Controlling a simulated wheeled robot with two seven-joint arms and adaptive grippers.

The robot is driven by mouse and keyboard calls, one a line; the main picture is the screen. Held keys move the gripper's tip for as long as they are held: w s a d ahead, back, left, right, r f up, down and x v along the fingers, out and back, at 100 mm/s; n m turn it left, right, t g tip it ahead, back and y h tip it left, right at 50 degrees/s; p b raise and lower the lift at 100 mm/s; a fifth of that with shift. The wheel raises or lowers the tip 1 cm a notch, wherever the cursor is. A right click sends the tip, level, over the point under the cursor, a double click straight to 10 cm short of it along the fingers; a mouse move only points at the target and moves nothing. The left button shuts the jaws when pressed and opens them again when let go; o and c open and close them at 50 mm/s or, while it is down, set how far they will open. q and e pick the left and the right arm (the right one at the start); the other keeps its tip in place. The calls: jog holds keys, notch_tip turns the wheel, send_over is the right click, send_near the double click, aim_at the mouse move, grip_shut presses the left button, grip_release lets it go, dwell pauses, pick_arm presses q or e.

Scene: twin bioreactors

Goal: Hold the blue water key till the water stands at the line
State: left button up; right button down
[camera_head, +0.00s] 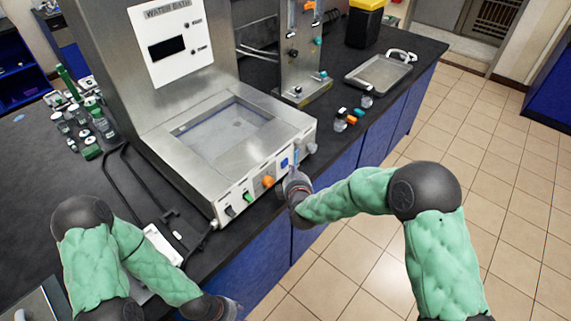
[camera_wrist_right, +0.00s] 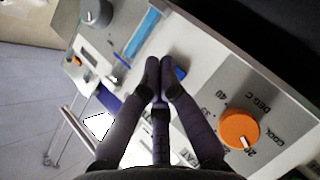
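The steel water bath (camera_head: 160,115) stands on the dark bench, with a recessed basin (camera_head: 222,128) in its top. The blue water key (camera_head: 284,162) is on its front panel; in the right wrist view a blue edge of it (camera_wrist_right: 180,73) shows just beside my fingertips. My right gripper (camera_wrist_right: 160,66) has its fingertips together and covers part of the key; whether it presses the key I cannot tell. A light blue strip gauge (camera_wrist_right: 142,35) lies beyond the fingertips; its level line is too small to read. My left gripper (camera_head: 230,308) is low at the bench front, its fingers unclear.
An orange dial (camera_wrist_right: 240,128) sits beside the key on the panel, with a grey knob (camera_wrist_right: 97,12) at the other end. Small bottles (camera_head: 345,118) and a metal tray (camera_head: 378,72) stand to the right. Green-capped bottles (camera_head: 88,120) stand left. A black cable crosses the bench.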

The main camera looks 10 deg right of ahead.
jog(key=shift+a, duration=0.1)
jog(key=shift+w+a, duration=0.2)
jog(key=shift+w, duration=0.1)
jog(key=shift+w+a+r, duration=0.1)
jog(key=shift+w+a, duration=0.1)
jog(key=shift+w, duration=0.15)
dwell(1.8)
dwell(1.9)
jog(key=shift+s+d+p, duration=0.35)
jog(key=shift+s+d, duration=0.15)
jog(key=shift+s, duration=0.2)
jog(key=shift+s+d, duration=0.8)
jog(key=shift+s, duration=0.2)
jog(key=shift+s+d, duration=0.75)
jog(key=shift+s, duration=0.2)
